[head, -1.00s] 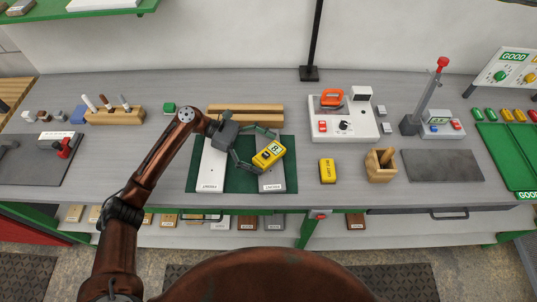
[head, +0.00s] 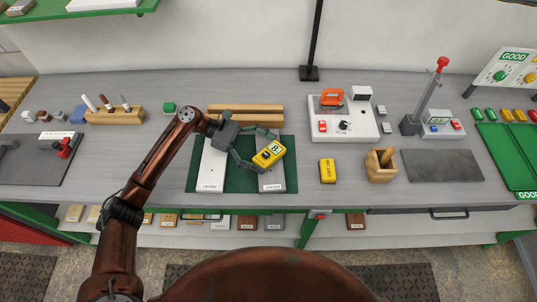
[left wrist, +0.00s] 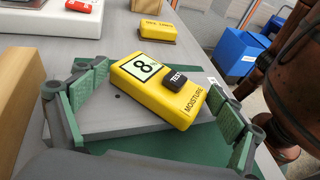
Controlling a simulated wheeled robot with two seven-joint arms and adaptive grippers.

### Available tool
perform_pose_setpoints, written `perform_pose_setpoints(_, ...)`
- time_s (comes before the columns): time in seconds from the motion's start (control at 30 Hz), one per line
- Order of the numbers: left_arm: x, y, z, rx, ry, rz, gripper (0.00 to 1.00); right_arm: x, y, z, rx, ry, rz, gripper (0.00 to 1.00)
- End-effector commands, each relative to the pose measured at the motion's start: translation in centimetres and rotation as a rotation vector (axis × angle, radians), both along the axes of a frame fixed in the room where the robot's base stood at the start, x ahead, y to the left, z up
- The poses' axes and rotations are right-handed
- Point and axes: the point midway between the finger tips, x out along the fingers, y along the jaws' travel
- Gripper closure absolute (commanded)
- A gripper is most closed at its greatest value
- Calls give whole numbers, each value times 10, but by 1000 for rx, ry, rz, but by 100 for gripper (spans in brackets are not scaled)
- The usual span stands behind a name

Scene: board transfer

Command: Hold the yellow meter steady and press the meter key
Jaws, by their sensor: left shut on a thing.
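The yellow meter (head: 268,155) is in the middle of the bench, over the right pale board (head: 271,181) on a dark green mat (head: 240,182). My left gripper (head: 256,149) is shut on it, with a finger to each side of it. In the left wrist view the meter (left wrist: 182,105) lies tilted, its screen (left wrist: 144,66) showing an 8 and the word MOISTURE on its front. Its dark key (left wrist: 174,79), marked TEST, is uncovered. The gripper's green pads (left wrist: 160,108) show at both sides. My right gripper is not in view.
A second pale board (head: 211,170) lies left on the mat, with wooden strips (head: 245,113) behind. A yellow block (head: 327,171) and a wooden holder (head: 381,165) stand to the right. A white device with an orange handle (head: 332,97) is behind them.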

Motion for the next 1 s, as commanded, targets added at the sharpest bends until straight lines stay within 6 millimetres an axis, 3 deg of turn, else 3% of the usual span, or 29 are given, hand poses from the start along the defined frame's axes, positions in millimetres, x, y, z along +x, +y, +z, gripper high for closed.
perform_pose_setpoints(0.67,0,0,1,-1,-1,0,25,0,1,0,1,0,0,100)
perform_pose_setpoints(1.0,0,0,1,-1,-1,0,25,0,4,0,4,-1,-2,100)
